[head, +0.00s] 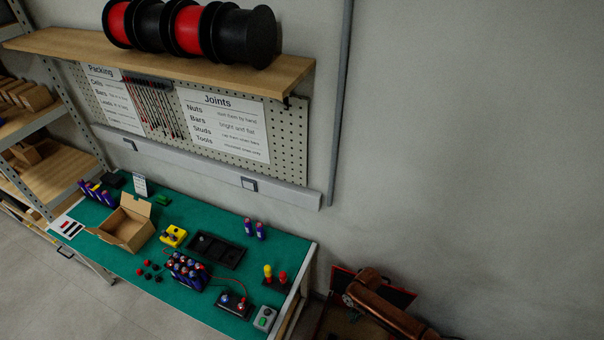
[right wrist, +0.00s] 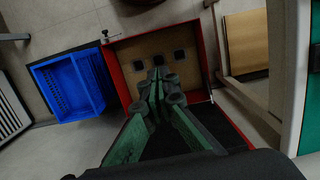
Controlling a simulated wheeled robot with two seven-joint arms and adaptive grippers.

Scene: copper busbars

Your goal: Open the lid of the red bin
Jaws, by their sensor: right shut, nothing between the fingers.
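The red bin (right wrist: 205,60) stands open in the right wrist view, with a brown inside and several dark squares on it. A dark panel with a red edge (right wrist: 234,134), which looks like its lid, spreads at the lower right of that view. In the head view the lid (head: 402,297) shows as a dark, red-edged panel tilted up beside the wall, partly behind my right arm. My right gripper (right wrist: 158,78) is shut and empty, over the opening in the right wrist view. Whether it touches the bin or lid cannot be told. My left gripper is out of view.
A green-topped workbench (head: 205,300) with a cardboard box (head: 125,232) and battery parts stands left of the bin. A blue crate (right wrist: 70,85) lies on the floor beside the bin. The wall (head: 480,120) is close behind.

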